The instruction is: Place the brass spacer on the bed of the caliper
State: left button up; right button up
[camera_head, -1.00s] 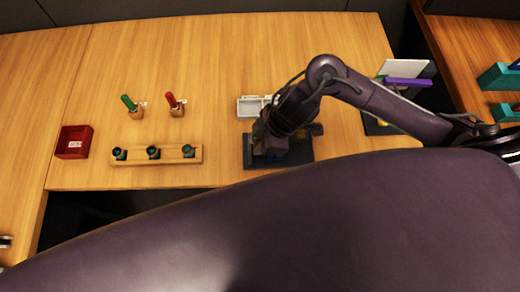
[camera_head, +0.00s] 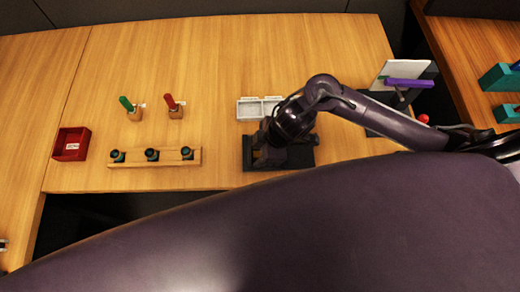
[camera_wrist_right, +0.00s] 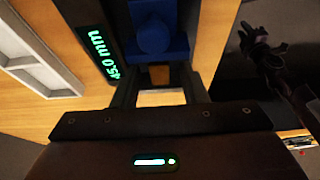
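The caliper shows as a dark bed (camera_head: 300,157) at the table's front edge in the head view. My right gripper (camera_head: 268,157) is low over its left part. In the right wrist view the caliper's display (camera_wrist_right: 99,52) reads 45.0 mm in green, beside a blue block with a round knob (camera_wrist_right: 152,38). My right gripper's dark fingers (camera_wrist_right: 163,80) point at this block, with a gap between them. A dim brownish patch shows in the gap; I cannot tell whether it is the brass spacer. A dark hand-like shape (camera_wrist_right: 264,48), perhaps my left gripper, is at the right.
A white two-compartment tray (camera_head: 258,107) lies behind the caliper. To the left are a wooden rack (camera_head: 170,157) with dark round pieces, a green-handled tool (camera_head: 126,104), a red-handled tool (camera_head: 170,101) and a red bin (camera_head: 72,145).

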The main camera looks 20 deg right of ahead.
jog(key=shift+r, duration=0.1)
jog(key=shift+d+r, duration=0.1)
jog(key=shift+r, duration=0.2)
jog(key=p+v, duration=0.1)
jog(key=v, duration=1)
jog(key=shift+d+r, duration=0.2)
jog(key=shift+r, duration=0.05)
jog(key=shift+s+f, duration=0.1)
jog(key=shift+s, duration=0.05)
